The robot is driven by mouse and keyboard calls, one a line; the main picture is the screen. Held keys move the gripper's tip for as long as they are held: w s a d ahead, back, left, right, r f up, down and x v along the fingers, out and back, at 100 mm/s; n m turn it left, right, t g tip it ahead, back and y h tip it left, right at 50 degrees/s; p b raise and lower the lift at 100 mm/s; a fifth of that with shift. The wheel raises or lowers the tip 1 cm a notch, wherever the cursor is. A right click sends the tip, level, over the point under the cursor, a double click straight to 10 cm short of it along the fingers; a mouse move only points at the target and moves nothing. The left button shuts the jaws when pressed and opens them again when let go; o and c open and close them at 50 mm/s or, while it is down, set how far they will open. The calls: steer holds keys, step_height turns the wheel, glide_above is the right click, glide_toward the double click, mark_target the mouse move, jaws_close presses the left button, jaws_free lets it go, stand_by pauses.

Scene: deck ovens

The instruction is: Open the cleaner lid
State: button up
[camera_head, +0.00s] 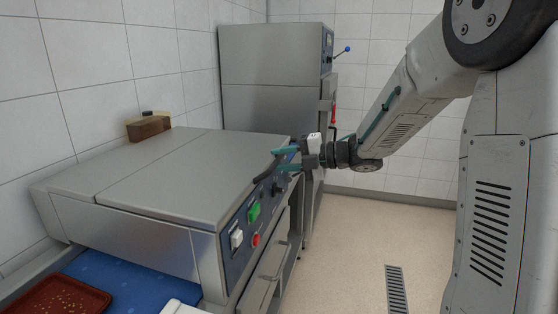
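The cleaner is a low stainless steel machine with a wide flat lid (180,172), which is down. A dark handle (264,173) runs along the lid's right edge, above a blue control panel (236,255). My gripper (279,160) reaches in from the right, its teal fingers pointing left at the far end of this handle. The fingers are apart, one above the other in the picture. The handle's end lies close to or between them; I cannot tell whether they touch it.
A taller steel unit (270,60) with a blue-knobbed lever (342,51) stands behind. A wooden-backed brush or block (148,127) is by the wall. A reddish-brown tray (60,298) lies on a blue surface (125,277) at lower left. The floor (350,235) at right is clear.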

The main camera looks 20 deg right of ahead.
steer(key=shift+w+a+f, duration=0.15)
steer(key=shift+w+a, duration=0.25)
steer(key=shift+a, duration=0.15)
jaws_close()
